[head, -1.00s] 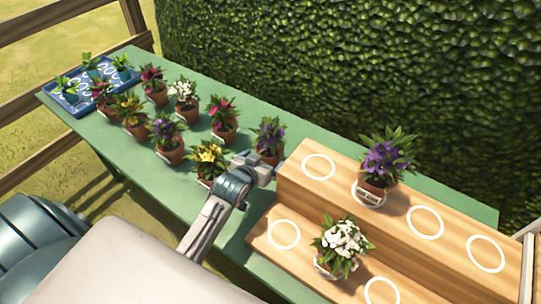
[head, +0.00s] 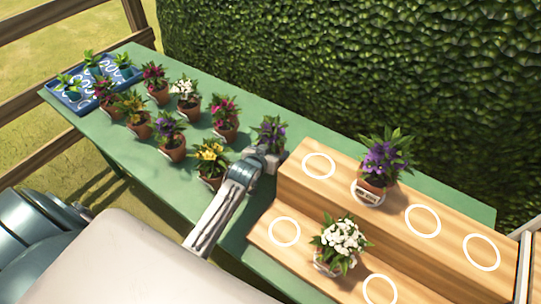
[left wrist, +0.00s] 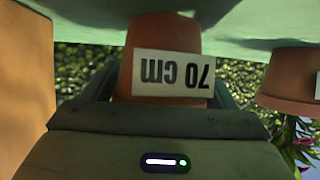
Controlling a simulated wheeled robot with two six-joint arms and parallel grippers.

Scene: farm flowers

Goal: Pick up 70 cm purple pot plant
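The 70 cm purple pot plant (head: 268,132) stands on the green table beside the wooden stand, its pot mostly hidden by my left gripper (head: 266,158). In the left wrist view the picture is upside down. There the terracotta pot (left wrist: 158,45) with its "70 cm" label (left wrist: 172,74) is close in front of my left gripper (left wrist: 162,98). The dark fingers show on both sides of the pot and look open around it; contact is not clear. My right gripper is in neither view.
A yellow-flowered pot (head: 210,160) and a pink-flowered pot (head: 224,118) stand close by, among several others. The wooden stand (head: 310,195) rises just right, with a purple plant (head: 382,165), a white plant (head: 340,240) and empty white circles. A hedge (head: 370,70) is behind.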

